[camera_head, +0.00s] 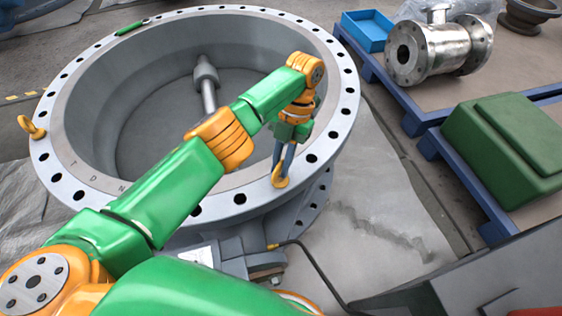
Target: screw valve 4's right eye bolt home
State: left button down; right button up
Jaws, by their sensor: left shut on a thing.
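A large grey butterfly valve (90,92) lies with its round flange facing up, ringed with bolt holes. My left gripper (282,172) comes down at the right front of the flange. It is shut on a yellow eye bolt (280,182) at the rim. The gripper's fingers cover part of the bolt's ring, and its thread is hidden, so I cannot tell how deep it sits. Another yellow eye bolt (31,127) stands at the left edge of the flange. My right gripper is out of view.
A small green thing (131,27) lies on the far flange rim. A black cable (318,265) runs from the valve's front.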

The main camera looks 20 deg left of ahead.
aim_at(277, 168)
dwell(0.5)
pick_arm(q)
jog(key=c, duration=0.8)
grip_release()
jog(key=shift+c, duration=0.2)
jog(key=shift+r+p, duration=0.4)
notch_tip(277, 168, up, 4)
jog(key=p, duration=0.3)
jog(key=shift+f+p, duration=0.15)
jog(key=shift+p, duration=0.15)
jog(key=s+d+r+p, duration=0.2)
jog(key=s+r+p, duration=0.2)
jog(key=s+p, duration=0.2)
jog(key=s+d+r+p, duration=0.1)
jog(key=s+r+p, duration=0.3)
jog(key=s+p, duration=0.2)
jog(key=shift+s+d+r, duration=0.25)
jog(key=shift+s+d, duration=0.1)
jog(key=shift+s, duration=0.45)
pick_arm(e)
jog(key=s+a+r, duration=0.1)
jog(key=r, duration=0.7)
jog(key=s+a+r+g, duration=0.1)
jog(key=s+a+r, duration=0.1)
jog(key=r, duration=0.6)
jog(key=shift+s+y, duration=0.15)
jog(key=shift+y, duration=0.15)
